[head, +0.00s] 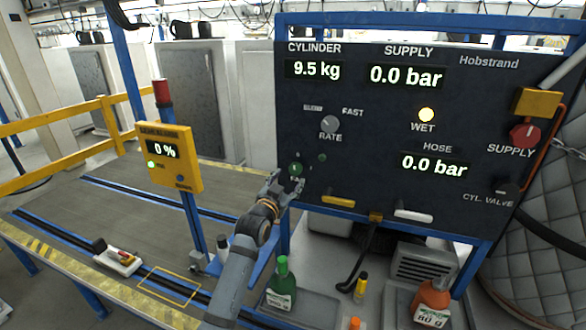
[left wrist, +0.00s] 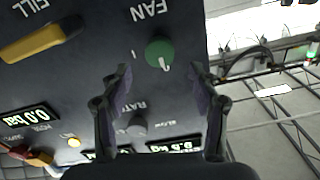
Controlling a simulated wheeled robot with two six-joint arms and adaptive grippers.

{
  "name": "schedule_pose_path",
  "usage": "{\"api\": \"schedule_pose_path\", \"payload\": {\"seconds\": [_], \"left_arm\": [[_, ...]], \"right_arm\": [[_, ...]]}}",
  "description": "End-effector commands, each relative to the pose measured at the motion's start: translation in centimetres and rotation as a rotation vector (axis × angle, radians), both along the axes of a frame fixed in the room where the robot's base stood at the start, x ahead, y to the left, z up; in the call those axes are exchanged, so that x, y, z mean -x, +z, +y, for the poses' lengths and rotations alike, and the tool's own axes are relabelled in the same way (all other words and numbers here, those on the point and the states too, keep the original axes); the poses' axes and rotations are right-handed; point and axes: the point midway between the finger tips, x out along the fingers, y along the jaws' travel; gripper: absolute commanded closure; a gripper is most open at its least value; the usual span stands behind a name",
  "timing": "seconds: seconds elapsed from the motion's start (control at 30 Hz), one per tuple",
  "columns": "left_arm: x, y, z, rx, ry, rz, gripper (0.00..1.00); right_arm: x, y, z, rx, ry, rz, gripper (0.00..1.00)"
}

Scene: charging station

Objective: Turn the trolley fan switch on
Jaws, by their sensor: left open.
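The fan switch is a round green knob (head: 296,168) low on the left of the dark panel (head: 380,110). In the left wrist view the knob (left wrist: 158,52) sits beside the upside-down FAN label, its white pointer aimed down in the picture, away from the small white mark at its left. My left gripper (head: 289,184) is at the panel's lower left, partly covering the FAN label. Its fingers (left wrist: 163,75) are open, one on each side of the knob's line in the wrist view; contact cannot be told. My right gripper is out of view.
The grey rate knob (head: 330,122) is above the fan knob. A yellow handle (head: 338,201) and a white handle (head: 413,215) are to its right, low on the panel. A yellow 0 % box (head: 168,158) stands left. A green bottle (head: 282,285) stands below.

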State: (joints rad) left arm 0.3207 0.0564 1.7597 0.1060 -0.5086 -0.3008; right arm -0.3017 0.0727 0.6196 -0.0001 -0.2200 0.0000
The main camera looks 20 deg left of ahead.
Motion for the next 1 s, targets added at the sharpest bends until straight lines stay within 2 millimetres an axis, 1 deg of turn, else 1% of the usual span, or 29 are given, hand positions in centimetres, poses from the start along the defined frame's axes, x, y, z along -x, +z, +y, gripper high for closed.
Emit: {"api": "schedule_pose_path", "payload": {"seconds": [0.03, 0.1, 0.2, 0.3, 0.43, 0.63, 0.67, 1.0], "left_arm": [[-1.1, 0.5, -0.1, 0.003, -0.001, 0.001, 0.39], [-2.4, 0.5, -0.1, 0.001, -0.001, 0.001, 0.39], [-3.8, 0.3, -0.1, 0.001, 0.0, 0.001, 0.39], [-4.7, 0.2, -0.2, 0.0, 0.0, 0.001, 0.39], [-5.1, 0.0, -0.2, 0.0, 0.0, 0.001, 0.39], [-5.1, -0.1, -0.2, 0.0, 0.0, 0.001, 0.39], [-5.1, -0.1, -0.2, 0.0, 0.0, 0.001, 0.4], [-5.1, -0.1, -0.2, 0.0, 0.0, 0.001, 0.87]], "right_arm": [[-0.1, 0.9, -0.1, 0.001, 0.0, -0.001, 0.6], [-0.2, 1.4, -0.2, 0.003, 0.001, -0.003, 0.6], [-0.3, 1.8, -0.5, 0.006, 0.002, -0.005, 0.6], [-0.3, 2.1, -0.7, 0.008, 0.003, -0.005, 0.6], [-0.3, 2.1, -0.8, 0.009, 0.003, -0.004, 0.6], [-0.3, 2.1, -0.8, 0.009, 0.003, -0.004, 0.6], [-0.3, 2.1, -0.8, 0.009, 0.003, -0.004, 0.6], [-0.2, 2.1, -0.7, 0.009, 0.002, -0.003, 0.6]]}}
